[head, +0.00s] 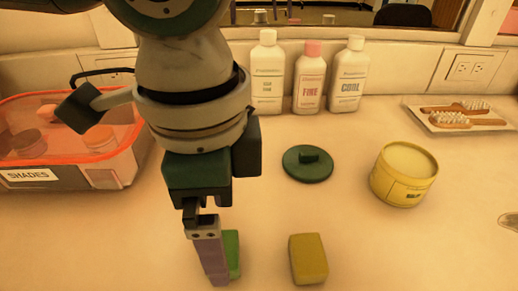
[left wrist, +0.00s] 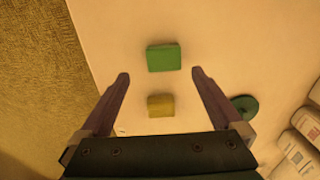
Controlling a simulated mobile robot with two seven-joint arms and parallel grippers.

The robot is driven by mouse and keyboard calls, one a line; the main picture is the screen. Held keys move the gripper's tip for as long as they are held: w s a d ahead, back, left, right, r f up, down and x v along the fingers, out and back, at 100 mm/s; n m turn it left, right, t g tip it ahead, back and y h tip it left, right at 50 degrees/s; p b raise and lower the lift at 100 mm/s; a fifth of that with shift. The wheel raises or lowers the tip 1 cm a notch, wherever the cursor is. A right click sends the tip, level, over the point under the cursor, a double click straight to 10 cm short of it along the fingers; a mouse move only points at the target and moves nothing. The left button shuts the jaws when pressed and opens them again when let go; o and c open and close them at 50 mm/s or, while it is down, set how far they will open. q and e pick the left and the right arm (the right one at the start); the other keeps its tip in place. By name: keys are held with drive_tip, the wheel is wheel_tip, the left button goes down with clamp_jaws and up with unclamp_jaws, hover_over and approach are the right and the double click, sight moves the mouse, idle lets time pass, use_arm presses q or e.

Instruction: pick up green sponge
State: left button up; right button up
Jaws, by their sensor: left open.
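The green sponge (head: 233,253) lies on the counter, partly hidden behind my left gripper (head: 211,272) in the head view. In the left wrist view the green sponge (left wrist: 163,57) shows whole, just beyond the two fingertips and roughly centred between their lines. My left gripper (left wrist: 160,75) is open, pointing down, with nothing held. I cannot tell its exact height above the counter. A yellow sponge (head: 308,259) lies to the right of the green one; in the left wrist view the yellow sponge (left wrist: 160,105) appears between the fingers. My right gripper is not in view.
A clear bin with an orange rim (head: 70,100) stands at left. A dark green lid (head: 307,164) and an open yellow tub (head: 404,174) are behind the sponges. Bottles (head: 310,77) line the back wall. A tray (head: 440,127) holds brushes. The counter right of the yellow sponge is clear.

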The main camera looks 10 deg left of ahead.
sight(226, 248)
use_arm(q)
drive_tip(key=f, duration=0.2)
drive_tip(key=f+b, duration=0.1)
drive_tip(key=f, duration=0.3)
drive_tip(key=shift+w+b, duration=0.3)
drive_tip(key=shift+c, duration=0.4)
drive_tip(key=shift+r, duration=0.1)
drive_tip(key=c, duration=1.2)
drive_tip(key=shift+c, duration=0.2)
wheel_tip(226, 248, up, 20)
drive_tip(key=p, duration=0.4)
drive_tip(key=shift+p, duration=0.4)
